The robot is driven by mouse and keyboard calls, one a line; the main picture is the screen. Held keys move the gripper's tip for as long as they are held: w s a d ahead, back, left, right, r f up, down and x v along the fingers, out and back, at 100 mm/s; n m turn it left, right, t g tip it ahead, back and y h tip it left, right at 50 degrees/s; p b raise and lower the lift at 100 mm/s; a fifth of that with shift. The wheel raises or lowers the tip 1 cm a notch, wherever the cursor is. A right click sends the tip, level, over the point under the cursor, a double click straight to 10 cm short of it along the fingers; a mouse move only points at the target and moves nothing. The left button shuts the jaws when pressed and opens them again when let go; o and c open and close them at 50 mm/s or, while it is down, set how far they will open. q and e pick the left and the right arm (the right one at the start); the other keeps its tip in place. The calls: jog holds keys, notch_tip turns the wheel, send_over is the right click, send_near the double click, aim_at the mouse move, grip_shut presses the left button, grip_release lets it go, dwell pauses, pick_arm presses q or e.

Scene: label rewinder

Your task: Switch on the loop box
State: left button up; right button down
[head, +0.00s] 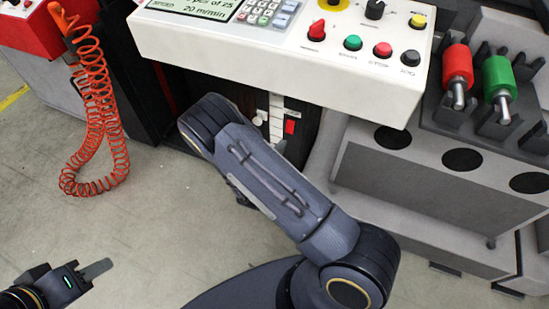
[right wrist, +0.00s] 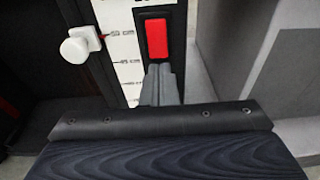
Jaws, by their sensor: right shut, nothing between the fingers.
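The loop box (head: 303,113) is a dark unit under the white console, with a white scale strip (right wrist: 119,45) on its front. A red switch (head: 290,127) sits on it; it also shows in the right wrist view (right wrist: 156,39), upright in a dark frame. My right gripper (right wrist: 161,84) is shut and empty, its tips just below the red switch; I cannot tell if they touch.
A white knob (right wrist: 80,45) stands left of the scale strip. The white console (head: 250,38) with buttons overhangs the box. A grey bench (head: 400,165) with round holes stands right. A coiled orange hose (head: 95,120) hangs left. The floor at lower left is clear.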

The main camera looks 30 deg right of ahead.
aim_at(290, 131)
pick_arm(q)
jog(key=shift+f+b, duration=0.5)
jog(key=shift+f, duration=0.15)
pick_arm(e)
jog(key=shift+x, duration=2.7)
